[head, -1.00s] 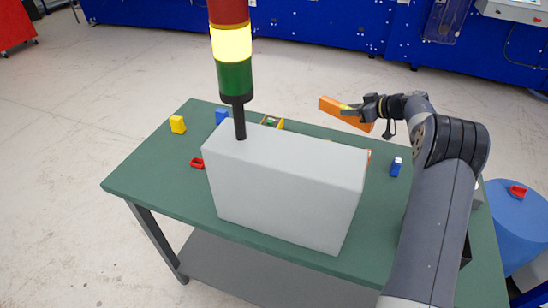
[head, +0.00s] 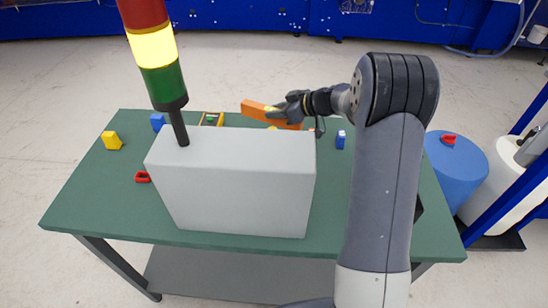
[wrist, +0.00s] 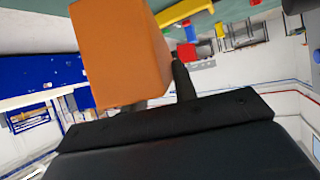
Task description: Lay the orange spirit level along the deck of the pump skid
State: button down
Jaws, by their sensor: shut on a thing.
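My gripper (head: 284,110) is shut on the orange spirit level (head: 254,109) and holds it behind the grey box's top edge. In the wrist view the level (wrist: 122,50) fills the upper left, close to the camera, its end face towards me. In the head view it slants slightly down to the right, and the gripper covers its middle. A yellow frame with something green inside (head: 211,119) stands behind the grey box and may be the pump skid. The box hides its lower part, so I cannot see its deck clearly.
A large grey box (head: 240,185) with a signal tower (head: 160,62) blocks the middle of the green table (head: 100,200). Yellow (head: 112,141), blue (head: 157,121) and red (head: 142,177) pieces lie left; a blue-and-white piece (head: 340,140) stands right. A blue drum (head: 455,170) stands beyond the table.

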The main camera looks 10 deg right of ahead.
jog(key=s+a, duration=0.2)
jog(key=s, duration=0.6)
jog(key=f, duration=0.7)
jog(key=shift+d, duration=0.25)
notch_tip(320, 180, down, 4)
jog(key=shift+s, duration=0.1)
jog(key=shift+s+f, duration=0.15)
jog(key=shift+f, duration=0.05)
jog(key=shift+f, duration=0.15)
jog(key=c, duration=1.1)
grip_release()
